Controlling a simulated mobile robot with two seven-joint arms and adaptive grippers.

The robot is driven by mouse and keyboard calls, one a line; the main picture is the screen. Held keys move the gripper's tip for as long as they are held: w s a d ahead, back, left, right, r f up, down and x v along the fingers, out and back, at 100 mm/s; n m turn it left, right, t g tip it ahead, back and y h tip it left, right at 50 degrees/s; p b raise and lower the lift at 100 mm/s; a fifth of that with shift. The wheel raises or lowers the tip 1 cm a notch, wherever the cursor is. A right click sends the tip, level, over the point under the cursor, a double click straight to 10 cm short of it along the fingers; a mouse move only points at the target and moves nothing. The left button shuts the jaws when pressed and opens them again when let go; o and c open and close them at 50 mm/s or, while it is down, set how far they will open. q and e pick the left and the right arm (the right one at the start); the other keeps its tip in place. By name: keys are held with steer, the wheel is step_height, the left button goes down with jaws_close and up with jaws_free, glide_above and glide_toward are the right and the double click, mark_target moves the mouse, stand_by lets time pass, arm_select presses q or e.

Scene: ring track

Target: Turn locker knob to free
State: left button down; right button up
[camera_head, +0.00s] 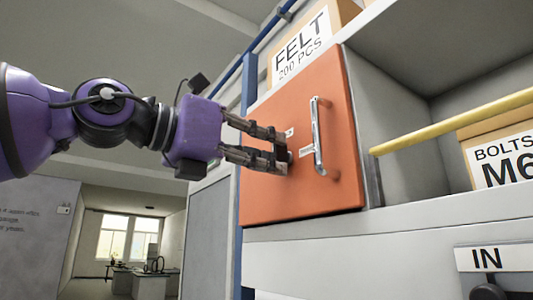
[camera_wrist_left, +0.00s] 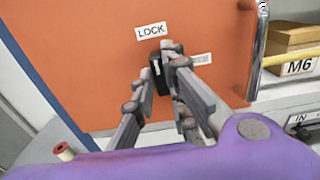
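The orange locker door (camera_head: 262,196) is shut and fills most of the left wrist view (camera_wrist_left: 95,50). Its small black knob (camera_wrist_left: 157,68) carries a white mark that looks roughly upright, below the LOCK label (camera_wrist_left: 151,31). A second label (camera_wrist_left: 201,59), set to the right of the knob, is too small to read. My left gripper (camera_head: 281,150) is at the door with its fingers on either side of the knob. In the left wrist view the fingertips (camera_wrist_left: 160,68) look closed against the knob's sides and hide part of it. My right gripper is not in view.
A metal bar handle (camera_head: 318,136) stands out from the door just right of the gripper. A yellow rail (camera_head: 450,122) crosses the open shelf at right, before a BOLTS M6 box (camera_head: 497,150). A FELT box (camera_head: 305,45) sits on top.

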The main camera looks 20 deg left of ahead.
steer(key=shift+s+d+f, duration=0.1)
arm_select(q)
steer(key=shift+w+f+m+b, duration=0.15)
steer(key=shift+m+b, duration=0.3)
steer(key=shift+m, duration=0.35)
steer(key=m+b, duration=0.1)
steer(key=m, duration=0.8)
steer(key=shift+m+b, duration=0.35)
steer(key=shift+m, duration=0.05)
steer(key=m, duration=0.5)
steer(key=shift+m, duration=0.7)
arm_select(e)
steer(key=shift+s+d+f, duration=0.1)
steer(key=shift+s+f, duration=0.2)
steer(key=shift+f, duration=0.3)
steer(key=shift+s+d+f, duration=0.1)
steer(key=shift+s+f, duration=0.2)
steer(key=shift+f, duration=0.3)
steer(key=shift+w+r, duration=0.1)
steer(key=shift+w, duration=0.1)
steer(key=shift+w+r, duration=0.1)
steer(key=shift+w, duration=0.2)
